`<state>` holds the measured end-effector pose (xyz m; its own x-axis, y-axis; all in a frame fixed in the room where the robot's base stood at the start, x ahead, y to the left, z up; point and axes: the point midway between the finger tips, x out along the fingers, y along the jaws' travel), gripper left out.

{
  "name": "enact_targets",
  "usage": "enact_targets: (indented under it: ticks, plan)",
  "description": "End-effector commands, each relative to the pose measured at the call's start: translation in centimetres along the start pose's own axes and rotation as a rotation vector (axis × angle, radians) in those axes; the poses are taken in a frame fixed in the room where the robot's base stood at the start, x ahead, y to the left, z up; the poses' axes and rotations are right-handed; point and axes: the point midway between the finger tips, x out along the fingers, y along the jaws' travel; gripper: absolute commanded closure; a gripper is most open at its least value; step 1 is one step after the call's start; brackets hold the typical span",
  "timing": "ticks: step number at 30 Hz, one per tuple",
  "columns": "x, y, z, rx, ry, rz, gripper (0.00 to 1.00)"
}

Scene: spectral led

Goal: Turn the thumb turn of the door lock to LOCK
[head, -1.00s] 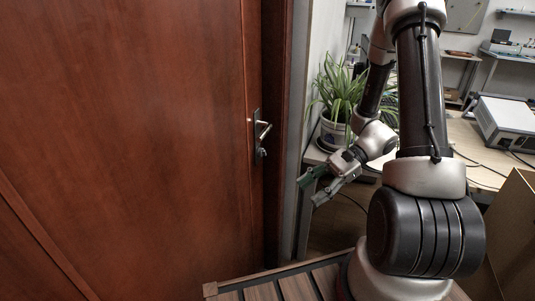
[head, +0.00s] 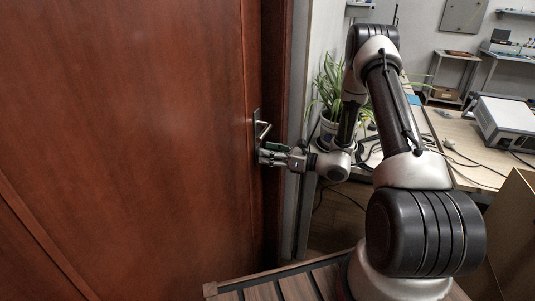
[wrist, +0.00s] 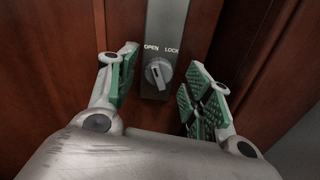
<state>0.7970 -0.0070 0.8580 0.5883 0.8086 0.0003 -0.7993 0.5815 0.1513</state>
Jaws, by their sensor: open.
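The thumb turn (wrist: 158,74) is a small round grey knob with a raised bar, on a metal lock plate (wrist: 166,28) marked OPEN at left and LOCK at right. The top of its bar leans to the upper left, toward OPEN. My gripper (wrist: 160,80) is open, with a green-padded finger on each side of the knob in the wrist view. The knob shows in the gap; I see no finger touching it. In the head view my gripper (head: 267,157) is at the door's lock plate, just below the lever handle (head: 263,131), and hides the thumb turn there.
The brown wooden door (head: 130,140) fills the left and looks shut beside its frame (head: 274,200). A potted plant (head: 328,95) stands on the desk (head: 465,135) behind my arm. A white instrument box (head: 505,118) is on the desk at right.

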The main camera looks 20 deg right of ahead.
Motion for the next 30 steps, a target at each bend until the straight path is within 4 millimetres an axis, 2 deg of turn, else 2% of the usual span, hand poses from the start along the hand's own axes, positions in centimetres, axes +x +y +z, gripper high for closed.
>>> enact_targets:
  ticks: [10,15,18,30]
  plan:
    - [0.64,0.00,0.01,-0.001,0.000,0.000,0.50]
    - [0.63,0.01,0.00,-0.001,0.000,0.000,0.81]
    - [0.62,0.01,0.00,-0.001,0.000,0.000,0.95]
    - [0.61,-0.02,0.00,0.064,0.001,0.000,0.95]
